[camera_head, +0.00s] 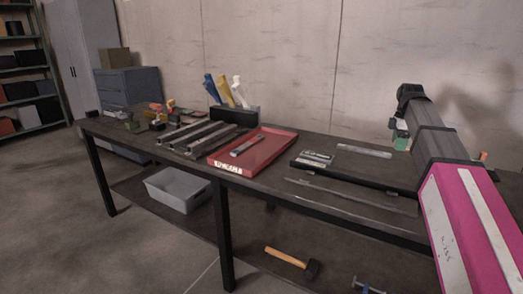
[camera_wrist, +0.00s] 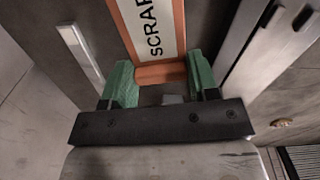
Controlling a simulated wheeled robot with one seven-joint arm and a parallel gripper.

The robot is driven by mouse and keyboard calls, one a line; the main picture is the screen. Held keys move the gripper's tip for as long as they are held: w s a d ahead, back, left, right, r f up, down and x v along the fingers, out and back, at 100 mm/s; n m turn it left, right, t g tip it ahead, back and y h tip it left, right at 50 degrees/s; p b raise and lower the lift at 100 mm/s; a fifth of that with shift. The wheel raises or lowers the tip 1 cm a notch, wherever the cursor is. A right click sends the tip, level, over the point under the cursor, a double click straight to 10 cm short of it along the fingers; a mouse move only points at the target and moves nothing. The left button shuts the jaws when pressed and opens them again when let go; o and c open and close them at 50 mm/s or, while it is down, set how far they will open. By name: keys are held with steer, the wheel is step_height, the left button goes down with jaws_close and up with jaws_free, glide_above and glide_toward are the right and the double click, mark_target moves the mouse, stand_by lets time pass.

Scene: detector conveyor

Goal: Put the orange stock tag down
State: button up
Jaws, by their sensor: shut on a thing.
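The orange stock tag (camera_wrist: 181,44) has a pale face with black letters reading "SCRAP", cut off by the top of the wrist view. My gripper (camera_wrist: 160,80) has two green fingers, one at each side of the tag's near end, and is shut on it. The tag's far end is out of the wrist view. In the head view my gripper (camera_head: 400,136) is at the right, above the far part of the workbench (camera_head: 300,192), with a green finger showing. My arm hides much there, and I cannot make out the tag for certain. Its height above the bench is unclear.
A red tray (camera_head: 279,150) holding a metal piece lies mid-bench. A dark flat tray or board (camera_head: 345,178) with a label card (camera_head: 314,158) and loose metal bars (camera_head: 364,151) are to its right. A rack of bars (camera_head: 205,137) and a black holder (camera_head: 232,116) stand left.

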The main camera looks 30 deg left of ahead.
steer(key=s+a+n, duration=0.2)
steer(key=a+n, duration=0.2)
steer(key=a, duration=1.2)
steer(key=s+a+n, duration=0.4)
steer(key=s+a, duration=0.3)
steer(key=a, duration=0.6)
steer(key=s+a+n, duration=0.4)
steer(key=s+a, duration=0.3)
steer(key=a, duration=0.5)
steer(key=s+a+n, duration=0.4)
steer(key=s+a, duration=0.3)
steer(key=a, duration=0.6)
glide_above(259, 155)
step_height(259, 155, down, 6)
steer(key=shift+a+f, duration=0.1)
steer(key=shift+a, duration=0.05)
steer(key=shift+w+f, duration=0.1)
steer(key=shift+f, duration=1.95)
steer(key=shift+f, duration=0.1)
steer(key=o, duration=0.9)
